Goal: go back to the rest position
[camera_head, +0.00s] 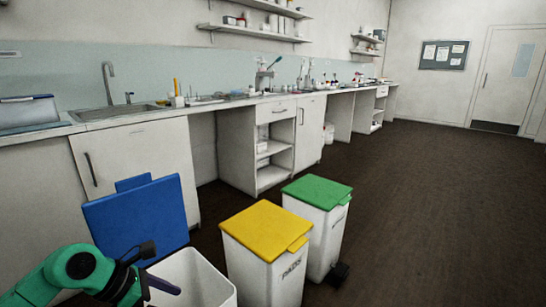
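My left gripper (166,269) is at the lower left, at the end of a green and black arm. Its two dark fingers are spread apart, with nothing seen between them. It is in front of the raised blue lid (135,222) and over the left edge of a white bin (195,278). That bin stands open; its inside is only partly visible. I cannot tell whether the gripper touches the bin or lid. My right gripper is not in view.
A yellow-lidded bin (266,229) and a green-lidded bin (317,192) stand shut to the right. A counter (140,150) with a sink and several small items runs along the wall. The dark floor (440,210) on the right is clear, up to a door (508,80).

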